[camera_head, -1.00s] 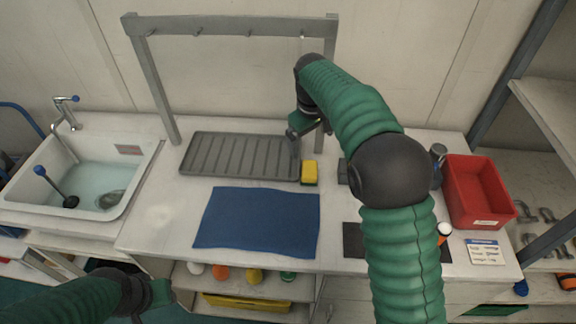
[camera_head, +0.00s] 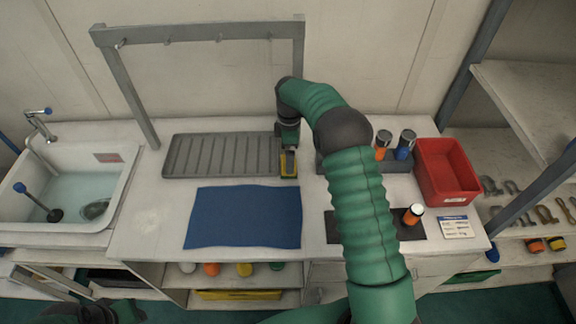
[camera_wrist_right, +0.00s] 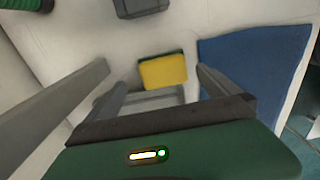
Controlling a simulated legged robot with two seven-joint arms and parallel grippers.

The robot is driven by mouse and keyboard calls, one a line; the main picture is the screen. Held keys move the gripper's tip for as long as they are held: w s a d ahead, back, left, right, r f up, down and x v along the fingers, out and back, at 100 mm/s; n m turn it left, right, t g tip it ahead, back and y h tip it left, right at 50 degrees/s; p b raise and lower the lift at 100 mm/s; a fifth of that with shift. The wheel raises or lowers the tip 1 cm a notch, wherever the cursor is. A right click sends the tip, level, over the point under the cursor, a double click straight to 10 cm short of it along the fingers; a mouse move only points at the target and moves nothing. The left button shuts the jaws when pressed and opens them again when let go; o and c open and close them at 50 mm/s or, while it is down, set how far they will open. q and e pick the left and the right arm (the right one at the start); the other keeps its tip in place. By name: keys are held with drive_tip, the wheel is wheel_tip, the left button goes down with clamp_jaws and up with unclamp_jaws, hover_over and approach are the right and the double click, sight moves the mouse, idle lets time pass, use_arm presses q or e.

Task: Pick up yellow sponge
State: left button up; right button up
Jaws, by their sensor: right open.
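The yellow sponge (camera_head: 283,166) with a dark green side sits on the counter by the right end of the grey drain tray (camera_head: 215,157). My right gripper (camera_head: 289,156) is above it, fingers pointing down, and partly hides it in the head view. In the right wrist view the sponge (camera_wrist_right: 163,72) shows between the two spread fingers of the open, empty right gripper (camera_wrist_right: 160,80). I cannot tell whether a finger touches it. My left gripper (camera_head: 125,312) is at the bottom left edge, mostly cut off, far from the sponge.
A blue mat (camera_head: 243,217) lies just in front of the sponge. A grey holder (camera_head: 370,180) with two bottles and a red bin (camera_head: 446,170) stand to the right. A grey rack frame (camera_head: 200,33) rises behind the tray. A sink (camera_head: 65,190) is at left.

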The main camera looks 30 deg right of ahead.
drive_tip(key=f, duration=0.4)
drive_tip(key=shift+s+a+f+p, duration=0.15)
drive_tip(key=shift+s+a+p, duration=0.1)
drive_tip(key=shift+p, duration=0.1)
drive_tip(key=shift+w+f, duration=0.1)
drive_tip(key=shift+f, duration=0.25)
drive_tip(key=c, duration=1.4)
